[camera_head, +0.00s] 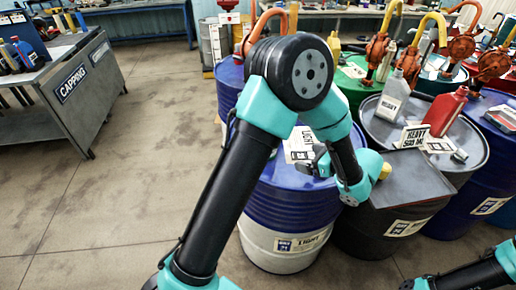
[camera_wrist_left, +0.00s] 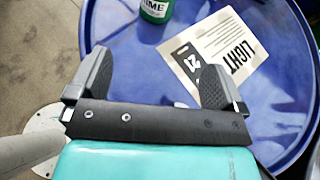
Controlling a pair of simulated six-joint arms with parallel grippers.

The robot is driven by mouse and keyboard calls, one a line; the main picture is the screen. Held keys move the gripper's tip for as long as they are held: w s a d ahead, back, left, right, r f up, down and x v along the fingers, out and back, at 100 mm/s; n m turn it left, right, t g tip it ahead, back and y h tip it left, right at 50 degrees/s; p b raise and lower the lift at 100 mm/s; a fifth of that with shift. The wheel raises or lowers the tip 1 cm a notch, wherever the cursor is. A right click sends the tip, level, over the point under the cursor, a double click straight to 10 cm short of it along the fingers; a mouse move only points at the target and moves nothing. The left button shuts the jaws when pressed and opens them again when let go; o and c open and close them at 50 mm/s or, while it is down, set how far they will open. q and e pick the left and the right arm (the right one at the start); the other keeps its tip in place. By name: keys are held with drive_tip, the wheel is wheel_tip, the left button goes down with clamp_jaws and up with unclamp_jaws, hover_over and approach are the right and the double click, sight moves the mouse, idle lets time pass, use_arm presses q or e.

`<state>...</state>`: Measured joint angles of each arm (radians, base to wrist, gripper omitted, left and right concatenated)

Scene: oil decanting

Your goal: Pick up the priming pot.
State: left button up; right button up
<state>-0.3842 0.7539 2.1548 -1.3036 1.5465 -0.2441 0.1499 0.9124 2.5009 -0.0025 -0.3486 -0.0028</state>
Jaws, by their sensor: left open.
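The priming pot (camera_wrist_left: 157,10) is a small green pot with a white label reading "IME", cut off by the top edge of the left wrist view. It stands on the blue drum top (camera_wrist_left: 125,40). I cannot make it out in the head view, where my left arm covers part of that drum. My left gripper (camera_wrist_left: 155,78) is open and empty, its two black fingers wide apart over the drum top. The pot is beyond the fingertips, not between them. In the head view the left gripper (camera_head: 322,160) is low over the blue-and-white drum (camera_head: 290,215), partly hidden by my arm.
A white "LIGHT" card (camera_wrist_left: 215,50) lies on the drum top, close to the right finger. A dark drum (camera_head: 405,190) and a drum with a grey jug (camera_head: 392,98) and red jug (camera_head: 445,110) stand to the right. Open floor (camera_head: 130,170) lies left.

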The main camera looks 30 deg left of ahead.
use_arm(q)
drive_tip(key=shift+s+d+y, duration=0.3)
drive_tip(key=shift+s+d, duration=0.05)
drive_tip(key=shift+d, duration=0.1)
drive_tip(key=x, duration=1.1)
drive_tip(key=shift+a, duration=0.2)
drive_tip(key=shift+a+f, duration=0.2)
drive_tip(key=shift+a, duration=0.15)
drive_tip(key=shift+w+a, duration=0.1)
drive_tip(key=shift+x, duration=2.5)
drive_tip(key=shift+w+r, duration=0.1)
drive_tip(key=shift+r, duration=0.05)
drive_tip(key=shift+c, duration=0.3)
